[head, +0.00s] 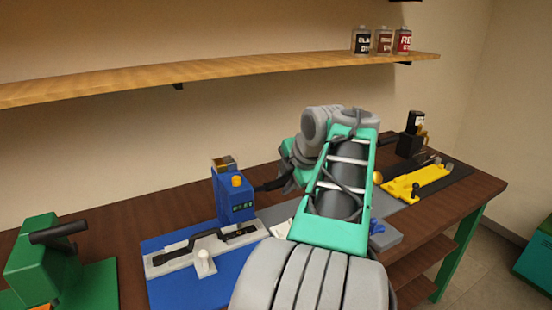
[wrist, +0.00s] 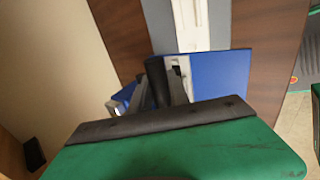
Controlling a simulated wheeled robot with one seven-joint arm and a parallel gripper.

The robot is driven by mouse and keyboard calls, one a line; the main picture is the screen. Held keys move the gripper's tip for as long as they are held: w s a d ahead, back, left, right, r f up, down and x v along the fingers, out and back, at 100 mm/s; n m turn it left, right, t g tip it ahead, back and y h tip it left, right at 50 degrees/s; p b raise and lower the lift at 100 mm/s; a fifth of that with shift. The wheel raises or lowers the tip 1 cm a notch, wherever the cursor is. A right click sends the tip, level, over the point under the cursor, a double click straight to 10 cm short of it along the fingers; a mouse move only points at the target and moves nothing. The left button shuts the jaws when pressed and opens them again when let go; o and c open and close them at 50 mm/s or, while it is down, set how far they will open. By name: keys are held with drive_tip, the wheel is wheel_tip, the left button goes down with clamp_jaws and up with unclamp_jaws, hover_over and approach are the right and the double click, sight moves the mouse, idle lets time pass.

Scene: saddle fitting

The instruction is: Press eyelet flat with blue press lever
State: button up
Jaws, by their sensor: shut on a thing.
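The blue press (head: 235,203) stands at the back of a blue base plate on the bench, with a yellow knob on its front. Its dark lever (head: 268,186) sticks out to the right. My gripper (head: 287,182) is at the lever's outer end and shut on it, partly hidden by my own wrist. In the wrist view a dark, bar-like grip (wrist: 156,82) sits by my fingers. A dark strap (head: 212,240) lies in a pale clamp fixture (head: 206,255) in front of the press. The eyelet is too small to make out.
A green machine (head: 45,258) with a dark handle stands at the left. A yellow tool holder (head: 416,182) and a black device (head: 410,140) are at the right. A shelf with several cans runs above. My arm covers the middle of the bench.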

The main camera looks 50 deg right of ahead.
drive_tip(key=w+d+r+p, duration=0.1)
drive_tip(key=w+r+p, duration=0.2)
drive_tip(key=r, duration=0.1)
drive_tip(key=shift+w+d+r, duration=0.15)
drive_tip(key=shift+w+r, duration=0.05)
drive_tip(key=shift+r, duration=0.2)
drive_tip(key=shift+o, duration=0.7)
drive_tip(key=shift+w+r, duration=0.1)
drive_tip(key=shift+r, duration=0.05)
drive_tip(key=o, duration=0.7)
drive_tip(key=shift+o, duration=0.2)
drive_tip(key=shift+f, duration=0.3)
drive_tip(key=shift+p+v, duration=1.6)
drive_tip(key=shift+v, duration=1.4)
drive_tip(key=shift+f, duration=0.1)
